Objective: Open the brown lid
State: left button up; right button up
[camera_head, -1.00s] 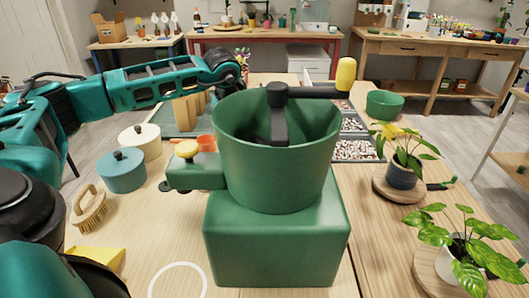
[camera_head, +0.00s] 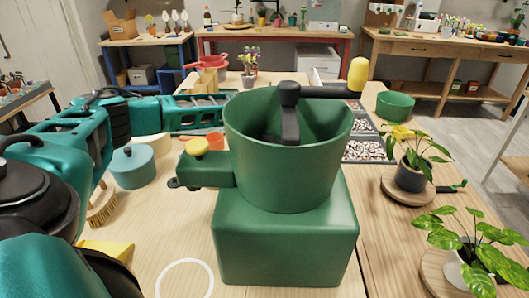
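I cannot make out a brown lid in the head view. A teal pot with a lid and dark knob (camera_head: 132,168) stands at the left of the table, its lid on. A cream pot (camera_head: 157,145) stands behind it, partly covered by my arm. My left arm reaches in from the left, low over the table, and its far end passes behind the big green mill. My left gripper is hidden there, so its fingers and anything near them do not show. My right gripper is not in view.
The green mill (camera_head: 285,240), with its crank and yellow knob (camera_head: 358,73), blocks the table's middle. A brush (camera_head: 102,208) and a yellow scoop (camera_head: 108,248) lie at left. Potted plants (camera_head: 410,170) stand at right. An orange cup (camera_head: 215,141) sits behind the mill's side arm.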

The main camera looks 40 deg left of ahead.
pick_arm(q)
jog(key=shift+c, duration=0.2)
grip_shut()
dwell(0.3)
